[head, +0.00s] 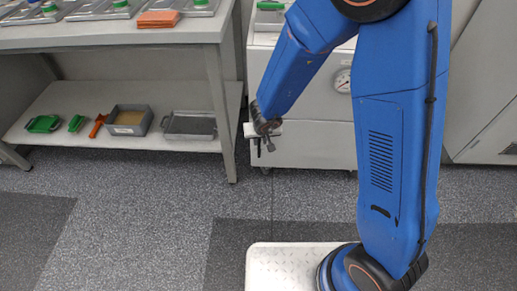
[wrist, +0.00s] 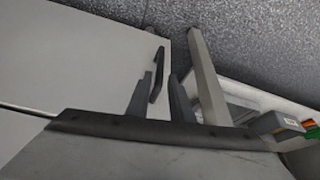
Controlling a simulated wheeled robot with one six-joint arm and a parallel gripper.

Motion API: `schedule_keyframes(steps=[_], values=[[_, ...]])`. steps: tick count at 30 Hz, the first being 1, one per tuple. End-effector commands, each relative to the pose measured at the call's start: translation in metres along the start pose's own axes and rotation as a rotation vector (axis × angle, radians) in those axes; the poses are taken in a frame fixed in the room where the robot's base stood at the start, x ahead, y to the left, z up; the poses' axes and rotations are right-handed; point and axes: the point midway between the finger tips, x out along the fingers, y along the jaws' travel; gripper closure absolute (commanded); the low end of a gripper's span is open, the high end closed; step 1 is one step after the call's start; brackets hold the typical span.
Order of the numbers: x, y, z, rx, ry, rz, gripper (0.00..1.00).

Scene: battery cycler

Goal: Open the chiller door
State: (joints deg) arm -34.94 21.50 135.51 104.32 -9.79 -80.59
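A pale cabinet with a door handle, apparently the chiller (head: 310,140), stands behind my arm in the head view. Its pale front panel (wrist: 95,65) fills the left of the wrist view. A dark bar handle (wrist: 157,75) is on that panel. My gripper (head: 264,148) is in front of the cabinet's left side in the head view. In the wrist view my gripper (wrist: 158,92) is open, with the handle lying in the gap between its fingers. I cannot tell whether either finger touches the handle. The door looks shut.
A grey workbench (head: 225,30) stands left of the cabinet, its leg close to my gripper. Its lower shelf (head: 70,105) holds green items, an orange tool and grey trays (head: 130,120). The floor (head: 150,215) in front is clear.

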Motion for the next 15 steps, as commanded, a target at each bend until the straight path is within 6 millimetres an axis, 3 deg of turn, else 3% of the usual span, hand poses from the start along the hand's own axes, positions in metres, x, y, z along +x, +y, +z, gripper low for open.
schedule_keyframes(steps=[15], values=[[0.038,0.001,0.001,0.000,-0.002,0.001,0.80]])
